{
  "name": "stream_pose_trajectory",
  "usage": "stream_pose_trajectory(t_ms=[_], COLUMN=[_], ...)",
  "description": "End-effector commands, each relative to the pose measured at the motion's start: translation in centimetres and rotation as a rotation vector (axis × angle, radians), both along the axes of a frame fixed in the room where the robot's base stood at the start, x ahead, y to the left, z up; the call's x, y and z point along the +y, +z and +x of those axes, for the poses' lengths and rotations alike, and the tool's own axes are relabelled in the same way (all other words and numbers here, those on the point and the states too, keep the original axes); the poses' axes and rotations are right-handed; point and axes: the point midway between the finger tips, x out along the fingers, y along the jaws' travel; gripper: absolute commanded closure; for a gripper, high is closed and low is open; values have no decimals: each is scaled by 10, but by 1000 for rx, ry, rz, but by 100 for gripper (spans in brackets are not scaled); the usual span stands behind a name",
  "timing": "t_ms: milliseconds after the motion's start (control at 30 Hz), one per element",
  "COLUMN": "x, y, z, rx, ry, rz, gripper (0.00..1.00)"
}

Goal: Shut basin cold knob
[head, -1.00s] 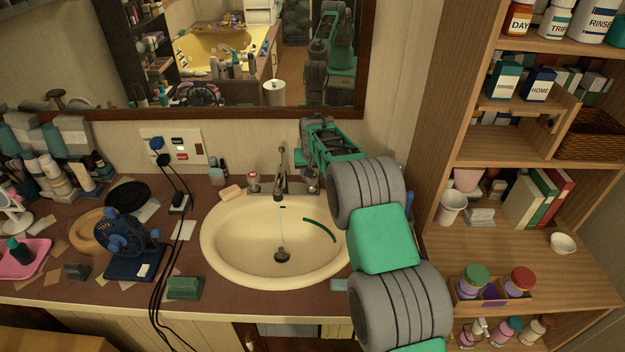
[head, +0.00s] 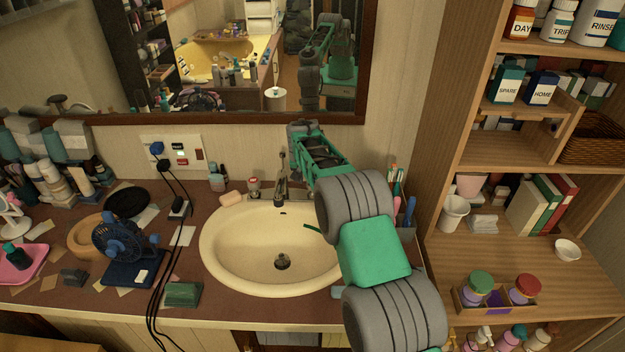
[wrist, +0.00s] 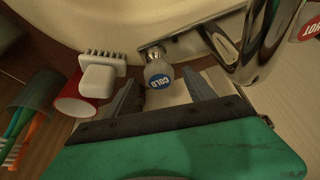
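The cold knob (wrist: 158,75), with a round blue COLD label, is on the chrome tap in the wrist view. My gripper (wrist: 161,82) is open, one grey finger on each side of the knob. Gaps show between the fingers and the knob. In the head view my arm hides the cold knob. The tap (head: 282,178) stands behind the cream basin (head: 222,262), and no water stream shows under its spout. The red-topped hot knob (head: 254,187) is left of the spout.
A white brush (wrist: 98,72), a red cup (wrist: 76,100) and a cup of toothbrushes (wrist: 32,105) are beside my gripper. Soap (head: 231,198) lies left of the tap. A wooden shelf unit (head: 445,150) stands to the right. The mirror is behind.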

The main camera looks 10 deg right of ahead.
Motion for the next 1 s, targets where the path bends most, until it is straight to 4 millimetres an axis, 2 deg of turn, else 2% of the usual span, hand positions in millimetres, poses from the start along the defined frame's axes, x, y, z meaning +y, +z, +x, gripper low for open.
stream_pose_trajectory(t_ms=[267,600,700,1000], x=[1,10,11,11], y=[3,60,69,73], z=[-1,-23,-27,-28], rx=[-1,-2,-1,0], ry=[1,0,1,1], rz=[0,0,0,0], gripper=[37,37,37,37])
